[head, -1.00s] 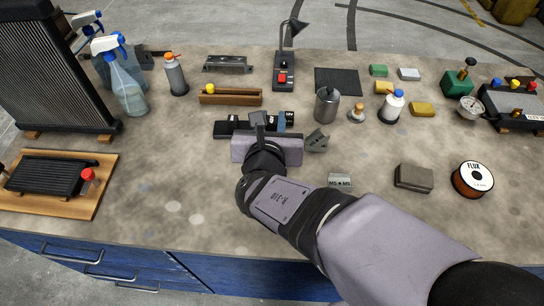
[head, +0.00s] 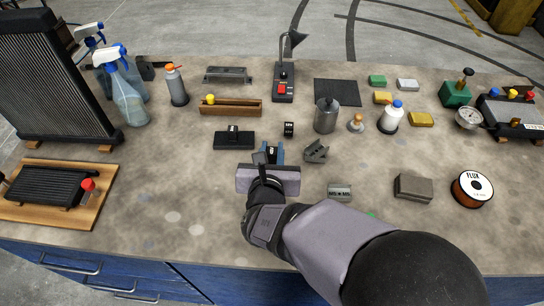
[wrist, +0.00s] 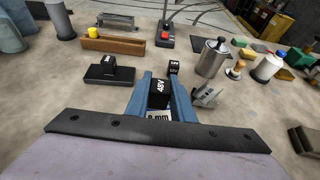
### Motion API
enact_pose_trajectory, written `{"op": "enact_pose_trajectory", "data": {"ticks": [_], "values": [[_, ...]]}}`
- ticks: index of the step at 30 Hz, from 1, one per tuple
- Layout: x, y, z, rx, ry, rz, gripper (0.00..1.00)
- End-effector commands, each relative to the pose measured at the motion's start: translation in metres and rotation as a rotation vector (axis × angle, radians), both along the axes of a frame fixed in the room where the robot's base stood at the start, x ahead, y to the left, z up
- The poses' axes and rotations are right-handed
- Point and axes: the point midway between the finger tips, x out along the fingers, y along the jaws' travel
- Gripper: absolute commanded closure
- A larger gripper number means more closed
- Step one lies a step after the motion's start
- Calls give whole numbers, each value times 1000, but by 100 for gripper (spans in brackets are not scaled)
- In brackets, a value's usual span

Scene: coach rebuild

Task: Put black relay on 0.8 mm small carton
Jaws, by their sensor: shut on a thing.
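My gripper (head: 270,153) has blue fingers, shut on a black relay marked 48V (wrist: 159,93). In the wrist view the relay is between the fingertips. Directly below it shows a pale label ending in "mm" (wrist: 158,116), apparently the small carton's; the rest is hidden by my gripper. I cannot tell whether the relay touches it. Another black relay (head: 233,131) stands on a black base (head: 234,143). A further small black relay (head: 289,129) stands alone on the table, right of that base.
A grey angled block (head: 316,151) stands close right of my gripper. A metal canister (head: 325,115) and a wooden tray (head: 231,108) are farther back. A grey M5 block (head: 340,192) lies front right.

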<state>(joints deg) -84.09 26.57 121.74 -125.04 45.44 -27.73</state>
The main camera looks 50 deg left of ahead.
Motion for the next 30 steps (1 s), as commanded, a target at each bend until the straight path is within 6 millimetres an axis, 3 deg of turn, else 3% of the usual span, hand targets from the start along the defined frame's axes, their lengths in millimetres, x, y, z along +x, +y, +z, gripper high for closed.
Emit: {"op": "enact_pose_trajectory", "data": {"ticks": [7, 22, 23, 25, 30], "values": [[0, 0, -28, -3, 0, 0, 100], [0, 0, -35, 0, 0, 0, 100], [0, 0, -34, -1, 1, 0, 76], [0, 0, -33, -1, 1, 0, 60], [0, 0, -33, -1, 1, 0, 60]]}}
